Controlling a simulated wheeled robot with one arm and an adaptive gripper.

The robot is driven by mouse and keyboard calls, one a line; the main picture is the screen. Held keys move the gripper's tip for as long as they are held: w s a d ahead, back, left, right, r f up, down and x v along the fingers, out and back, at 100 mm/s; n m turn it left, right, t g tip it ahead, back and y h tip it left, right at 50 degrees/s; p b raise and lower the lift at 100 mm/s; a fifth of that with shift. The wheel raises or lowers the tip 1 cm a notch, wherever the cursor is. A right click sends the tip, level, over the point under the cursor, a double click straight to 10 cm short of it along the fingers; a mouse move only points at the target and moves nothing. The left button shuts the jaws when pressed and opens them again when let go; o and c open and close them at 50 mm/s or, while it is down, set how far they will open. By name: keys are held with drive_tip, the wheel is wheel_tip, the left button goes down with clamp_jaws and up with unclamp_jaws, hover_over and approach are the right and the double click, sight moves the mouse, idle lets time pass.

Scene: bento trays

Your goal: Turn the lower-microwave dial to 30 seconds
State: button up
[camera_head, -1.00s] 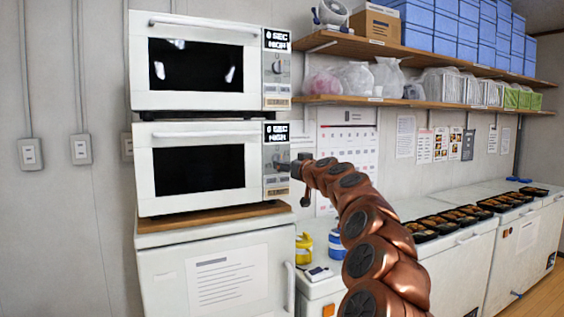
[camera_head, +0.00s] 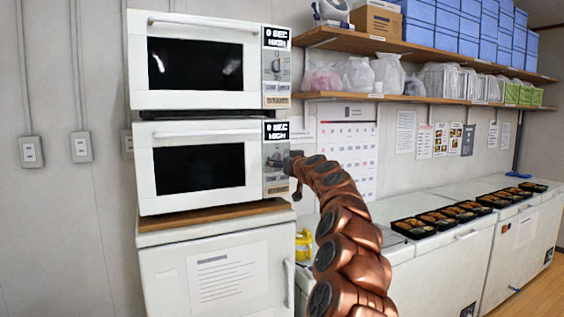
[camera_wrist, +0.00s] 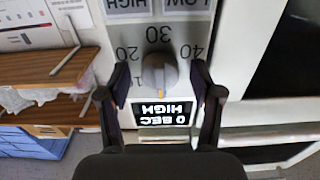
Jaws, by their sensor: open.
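The lower microwave (camera_head: 144,185) is white with a dark door window and sits below the upper one. Its display (camera_head: 277,131) reads 0 SEC HIGH. The grey dial (camera_wrist: 159,72) shows in the wrist view, upside down, among printed numbers including 20, 30 and 40. Its orange mark points towards the display, away from the 30. My gripper (camera_wrist: 160,80) is open, with one dark finger on each side of the dial.
The upper microwave (camera_head: 139,85) has its own panel directly above. A wooden shelf (camera_head: 340,98) with bags runs along the wall to the right. Filled black trays (camera_head: 413,228) stand on the white counter (camera_head: 440,240). A yellow-topped container (camera_head: 302,243) is below my arm.

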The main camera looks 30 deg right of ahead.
drive_tip(key=c, duration=1.1)
